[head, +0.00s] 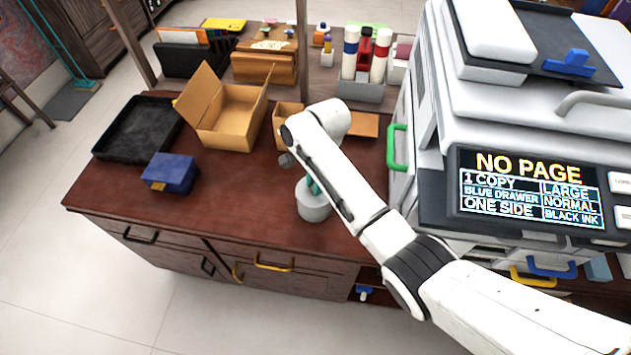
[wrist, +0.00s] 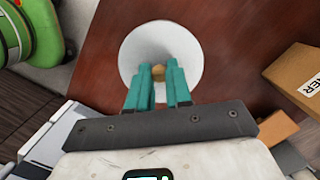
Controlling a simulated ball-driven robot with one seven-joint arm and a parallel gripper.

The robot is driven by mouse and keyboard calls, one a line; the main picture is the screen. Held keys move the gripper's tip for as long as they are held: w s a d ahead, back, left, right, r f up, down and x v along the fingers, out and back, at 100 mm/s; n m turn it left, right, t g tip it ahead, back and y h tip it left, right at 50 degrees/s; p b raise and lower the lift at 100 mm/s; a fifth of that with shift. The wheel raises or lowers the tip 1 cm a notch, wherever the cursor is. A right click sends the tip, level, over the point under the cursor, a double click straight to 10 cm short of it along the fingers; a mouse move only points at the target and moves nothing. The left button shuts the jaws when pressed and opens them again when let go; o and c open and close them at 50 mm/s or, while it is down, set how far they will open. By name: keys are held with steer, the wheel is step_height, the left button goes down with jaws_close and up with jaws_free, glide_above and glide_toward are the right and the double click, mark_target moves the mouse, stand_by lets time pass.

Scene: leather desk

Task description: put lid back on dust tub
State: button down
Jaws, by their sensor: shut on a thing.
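The dust tub (head: 314,209) is a small light-grey round tub standing on the desk, below the end of my arm in the head view. The lid (wrist: 150,46) is a pale round disc with a small tan knob (wrist: 158,72) in the wrist view. My gripper (wrist: 158,78) has teal fingers shut on the knob from both sides. In the head view the gripper (head: 313,187) is right over the tub, partly hidden by my arm. The lid hides the tub in the wrist view, and I cannot tell whether it touches the rim.
A blue box (head: 172,173), a black tray (head: 138,128) and an open cardboard box (head: 222,110) stand to the left on the desk. A large copier (head: 520,130) with a green handle (head: 397,147) stands close on the right. Desk left of the tub is clear.

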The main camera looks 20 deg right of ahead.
steer(key=shift+f, duration=0.1)
stand_by(0.7)
steer(key=shift+c, duration=2.4)
jaws_free()
steer(key=shift+r, duration=3.5)
steer(key=shift+c, duration=0.3)
jaws_close()
